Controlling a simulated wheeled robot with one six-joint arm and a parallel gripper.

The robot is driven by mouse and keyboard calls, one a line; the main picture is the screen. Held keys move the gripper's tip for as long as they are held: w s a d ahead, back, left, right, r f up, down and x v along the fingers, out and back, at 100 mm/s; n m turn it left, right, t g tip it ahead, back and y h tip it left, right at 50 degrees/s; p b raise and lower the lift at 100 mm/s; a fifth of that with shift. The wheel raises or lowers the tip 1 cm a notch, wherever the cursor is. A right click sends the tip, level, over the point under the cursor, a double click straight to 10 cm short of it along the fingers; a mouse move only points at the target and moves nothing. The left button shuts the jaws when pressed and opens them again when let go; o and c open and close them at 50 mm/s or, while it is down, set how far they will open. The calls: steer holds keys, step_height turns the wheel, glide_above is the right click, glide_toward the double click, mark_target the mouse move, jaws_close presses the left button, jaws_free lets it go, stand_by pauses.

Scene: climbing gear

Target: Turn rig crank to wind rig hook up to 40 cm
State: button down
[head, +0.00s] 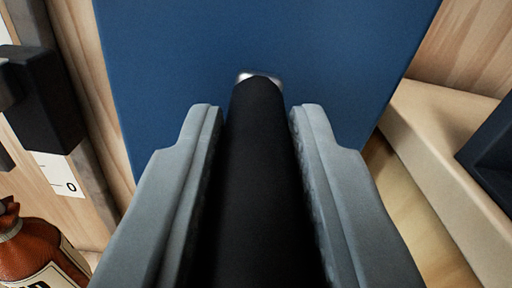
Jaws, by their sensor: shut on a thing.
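The rig crank's black handle (262,170) runs up the middle of the head view between the grey fingers of my gripper (258,130). My gripper is shut on this handle. A bit of bright metal (258,76) shows at the handle's far end, against a blue panel (255,35). The rest of the crank is hidden. At the left is a white scale strip (60,172) marked 0, with a black block (40,100) just above the mark. I cannot make out the rig hook.
A reddish-brown bottle (28,250) with a pale label stands at the lower left. A pale wooden ledge (425,140) and a dark blue object (490,155) are at the right. A wooden board (85,60) rises at the left.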

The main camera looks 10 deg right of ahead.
steer(key=d+f+m, duration=0.2)
steer(key=d+m, duration=0.4)
steer(key=m, duration=0.1)
steer(key=shift+f, duration=0.35)
steer(key=shift+d+f, duration=0.1)
steer(key=shift+d, duration=0.1)
stand_by(0.4)
steer(key=c, duration=1.3)
jaws_free()
steer(key=shift+o, duration=0.2)
steer(key=s, duration=1.7)
steer(key=shift+s, duration=0.25)
